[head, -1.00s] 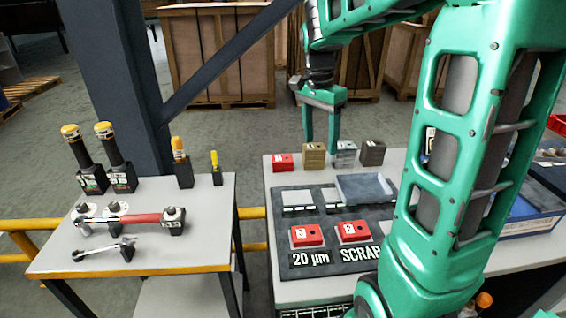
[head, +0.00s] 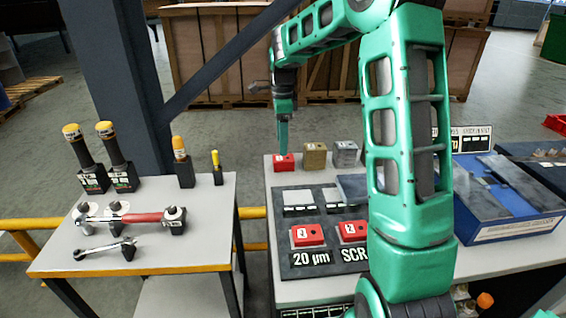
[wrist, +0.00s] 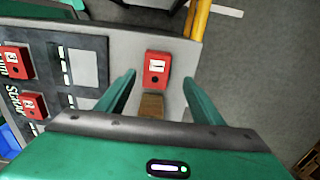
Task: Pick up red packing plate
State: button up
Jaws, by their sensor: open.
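A red block (head: 284,163) with a pale label sits at the back left corner of the right table, in a row with other blocks. In the wrist view this red block (wrist: 157,63) lies ahead of my gripper, between the lines of the fingers. Two more red labelled blocks lie on the dark board, one above "20 µm" (head: 307,236) and one above the "SCRAP" lettering (head: 352,231). My gripper (wrist: 159,77) is open and empty, fingers pointing down. In the head view my gripper (head: 283,146) is over the back red block; contact cannot be told.
A brown block (head: 314,157) and a grey block (head: 345,154) stand right of the back red block. My arm hides part of the table. A blue bin (head: 510,205) is at the right. The left table (head: 150,245) holds tools.

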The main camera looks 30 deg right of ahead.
aim_at(283, 158)
jog(key=shift+s+f, duration=0.25)
jog(key=shift+f, duration=1.1)
jog(key=shift+s+f, duration=0.25)
jog(key=shift+f, duration=1.05)
jog(key=c, duration=1.5)
